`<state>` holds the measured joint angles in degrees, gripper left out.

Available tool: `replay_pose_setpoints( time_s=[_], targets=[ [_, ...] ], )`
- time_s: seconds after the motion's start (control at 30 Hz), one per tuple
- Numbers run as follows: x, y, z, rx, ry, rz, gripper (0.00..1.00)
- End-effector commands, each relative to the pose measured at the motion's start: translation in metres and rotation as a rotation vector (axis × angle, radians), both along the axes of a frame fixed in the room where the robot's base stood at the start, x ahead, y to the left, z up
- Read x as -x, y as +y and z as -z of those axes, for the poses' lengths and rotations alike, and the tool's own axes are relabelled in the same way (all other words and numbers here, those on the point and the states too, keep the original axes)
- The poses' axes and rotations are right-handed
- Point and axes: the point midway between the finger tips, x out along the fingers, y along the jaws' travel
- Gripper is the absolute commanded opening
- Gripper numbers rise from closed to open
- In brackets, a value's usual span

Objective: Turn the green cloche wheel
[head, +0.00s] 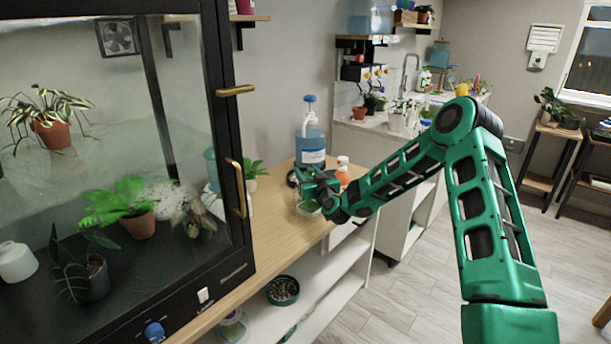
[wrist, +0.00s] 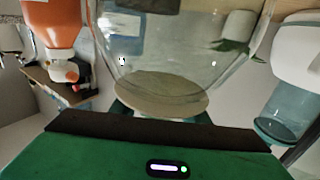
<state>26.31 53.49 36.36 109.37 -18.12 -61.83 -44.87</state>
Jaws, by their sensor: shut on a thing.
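The clear glass cloche (head: 307,208) stands on the wooden counter in the head view, partly covered by my gripper. Its glass (wrist: 180,45) fills the middle of the wrist view, which appears upside down, with a beige disc showing through it. The green wheel (wrist: 122,109) shows only as slivers behind the dark edge of my gripper in the wrist view. My gripper (head: 316,187) is at the cloche and shut on the wheel. The fingertips and most of the wheel are hidden, so the wheel's turn angle cannot be told.
An orange bottle with a white cap (head: 342,176) and a blue jug (head: 310,147) stand close behind my gripper. The glass plant cabinet (head: 232,150) with brass handles stands at the left. A shelf (head: 320,288) lies below the counter. Open floor is at the right.

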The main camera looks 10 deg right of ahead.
Motion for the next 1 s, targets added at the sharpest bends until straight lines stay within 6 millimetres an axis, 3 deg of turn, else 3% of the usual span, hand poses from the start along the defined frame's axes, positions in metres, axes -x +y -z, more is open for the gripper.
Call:
replay_pose_setpoints(
  time_s=[0.47, 1.0],
  targets=[
    [0.0, 0.004, 0.0, 0.001, 0.001, -0.075, 0.19],
    [0.003, 0.013, 0.0, 0.001, -0.001, -0.375, 0.19]
  ],
)
